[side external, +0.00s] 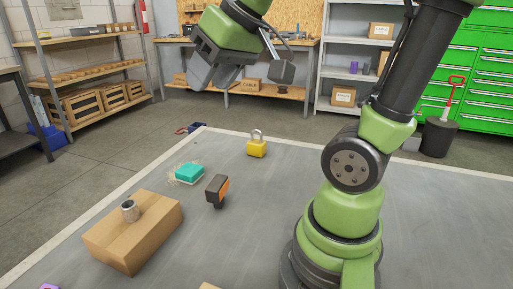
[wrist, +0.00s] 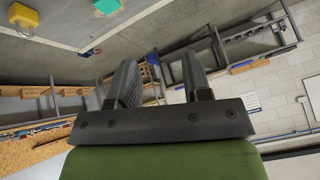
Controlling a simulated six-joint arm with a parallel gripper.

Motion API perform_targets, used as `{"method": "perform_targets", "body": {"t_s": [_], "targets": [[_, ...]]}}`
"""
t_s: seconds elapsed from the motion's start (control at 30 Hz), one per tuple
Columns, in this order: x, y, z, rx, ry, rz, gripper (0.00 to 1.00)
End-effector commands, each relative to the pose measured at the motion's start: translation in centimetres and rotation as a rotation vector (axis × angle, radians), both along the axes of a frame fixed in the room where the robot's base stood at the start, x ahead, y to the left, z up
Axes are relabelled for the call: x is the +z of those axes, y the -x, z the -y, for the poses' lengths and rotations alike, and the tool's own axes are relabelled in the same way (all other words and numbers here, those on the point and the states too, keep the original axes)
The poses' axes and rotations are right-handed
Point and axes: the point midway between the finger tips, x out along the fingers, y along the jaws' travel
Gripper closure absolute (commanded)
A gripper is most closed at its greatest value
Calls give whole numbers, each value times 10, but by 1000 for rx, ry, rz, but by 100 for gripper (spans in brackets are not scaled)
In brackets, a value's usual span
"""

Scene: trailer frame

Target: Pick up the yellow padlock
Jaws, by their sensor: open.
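The yellow padlock (side external: 257,148) stands upright on the grey platform near its far edge in the side view, its metal shackle on top. My gripper (side external: 238,77) is raised above and beyond the platform's far edge, apart from the padlock. In the wrist view my gripper (wrist: 163,78) has its two fingers apart, with nothing between them.
A teal block (side external: 189,172) and a black-and-orange item (side external: 217,190) lie left of the padlock. A cardboard box (side external: 150,247) carries a metal cylinder (side external: 130,211). A dark red-and-blue item (side external: 190,128) is by the far corner. Bare platform lies right of the padlock.

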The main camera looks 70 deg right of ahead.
Motion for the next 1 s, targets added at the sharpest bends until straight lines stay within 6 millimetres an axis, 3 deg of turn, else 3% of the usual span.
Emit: {"method": "perform_targets", "body": {"t_s": [0.1,0.3,0.43,0.6,0.7,0.8,1.0], "targets": [[-7,-35,50,-2,73,-35,55],[-37,-68,148,26,183,-95,55],[-72,-68,219,46,244,-140,55],[-122,-46,297,75,302,-196,55],[-146,-30,326,92,324,-219,55],[-161,-19,343,104,337,-233,55],[-186,-20,353,115,343,-240,55]]}}
